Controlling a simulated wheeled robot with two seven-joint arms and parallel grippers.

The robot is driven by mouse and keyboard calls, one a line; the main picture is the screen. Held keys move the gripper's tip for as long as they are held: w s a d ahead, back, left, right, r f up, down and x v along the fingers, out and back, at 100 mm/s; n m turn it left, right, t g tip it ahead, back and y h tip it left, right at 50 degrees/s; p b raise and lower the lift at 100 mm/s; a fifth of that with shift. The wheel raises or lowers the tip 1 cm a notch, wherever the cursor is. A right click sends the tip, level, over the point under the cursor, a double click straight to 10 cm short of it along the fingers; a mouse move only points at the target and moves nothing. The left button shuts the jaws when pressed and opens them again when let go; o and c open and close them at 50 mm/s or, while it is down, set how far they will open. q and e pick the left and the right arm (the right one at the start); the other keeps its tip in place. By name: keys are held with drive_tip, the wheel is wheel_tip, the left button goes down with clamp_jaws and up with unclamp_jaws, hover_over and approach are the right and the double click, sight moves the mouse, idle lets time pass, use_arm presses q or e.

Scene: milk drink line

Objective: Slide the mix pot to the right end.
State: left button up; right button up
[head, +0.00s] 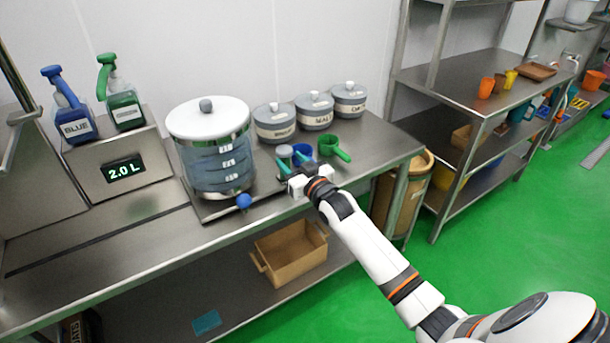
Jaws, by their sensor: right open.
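The pot (213,150), a large clear vessel with level marks, a white lid and a grey knob, stands upright on a flat metal plate (262,195) on the steel counter. I take it for the mix pot. A blue ball (244,201) shows at its front lower edge. My right gripper (311,179) is open, over the counter's front edge to the right of the pot and apart from it. My left gripper is not in view.
A blue cup (301,153), a green scoop (334,149) and teal-handled tools (285,157) sit close behind my right gripper. Three lidded grey pots (314,112) line the back. The counter's right end (395,148) is bare.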

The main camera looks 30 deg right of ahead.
drive_tip(key=s, duration=0.7)
drive_tip(key=shift+d+b, duration=0.15)
drive_tip(key=shift+b, duration=0.15)
